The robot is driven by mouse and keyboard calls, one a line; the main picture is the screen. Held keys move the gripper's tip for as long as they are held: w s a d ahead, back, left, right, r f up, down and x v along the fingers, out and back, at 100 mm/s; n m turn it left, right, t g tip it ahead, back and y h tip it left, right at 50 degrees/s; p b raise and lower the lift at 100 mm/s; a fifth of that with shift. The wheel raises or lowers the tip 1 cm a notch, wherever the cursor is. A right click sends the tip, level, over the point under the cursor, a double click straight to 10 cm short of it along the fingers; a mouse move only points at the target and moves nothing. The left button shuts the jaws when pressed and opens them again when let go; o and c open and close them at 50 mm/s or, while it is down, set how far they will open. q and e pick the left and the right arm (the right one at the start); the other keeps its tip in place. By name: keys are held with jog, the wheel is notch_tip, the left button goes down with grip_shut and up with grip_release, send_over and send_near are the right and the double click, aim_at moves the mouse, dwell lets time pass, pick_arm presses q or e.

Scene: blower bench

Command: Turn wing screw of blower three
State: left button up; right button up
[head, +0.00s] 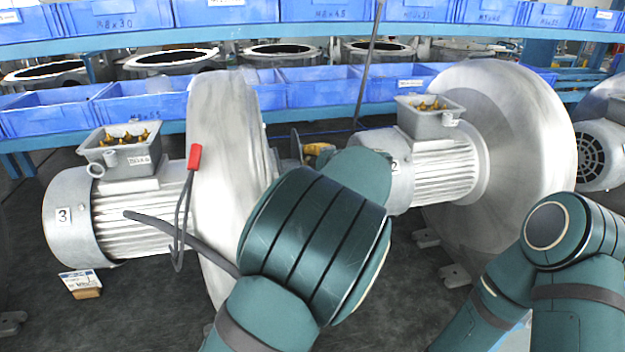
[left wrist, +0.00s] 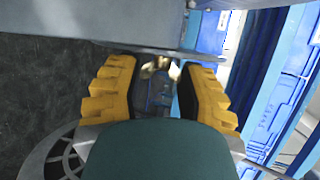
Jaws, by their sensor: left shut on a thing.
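Blower three (head: 225,130), a grey metal housing with a ribbed motor marked 3, stands at the left in the head view. My left gripper (head: 318,151) is mostly hidden behind my left arm, with a bit of yellow finger showing on the blower's right side. In the left wrist view, its two yellow fingers (left wrist: 158,72) close from both sides on a small brass-coloured piece, the wing screw (left wrist: 149,70), beside a grey metal surface. Most of the screw is hidden, so its turn angle is unclear. My right gripper is out of view.
Blower two (head: 525,140) stands to the right, close to my left arm. A red-tipped cable (head: 194,158) hangs before blower three. Blue bins (head: 310,92) fill the rack behind. Dark floor (head: 385,290) shows between the blowers.

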pick_arm(q)
jog(key=shift+f+n+t+y+b, duration=0.3)
jog(key=shift+t+y+b, duration=0.35)
jog(key=shift+b, duration=1.4)
jog(key=shift+r+t, duration=0.15)
jog(key=shift+t, duration=0.3)
jog(key=shift+n+t+y+b, duration=0.3)
jog(key=shift+y, duration=0.05)
jog(key=shift+r+t+y, duration=0.1)
jog(key=shift+t+y, duration=0.2)
jog(key=o, duration=1.2)
jog(key=v, duration=1.2)
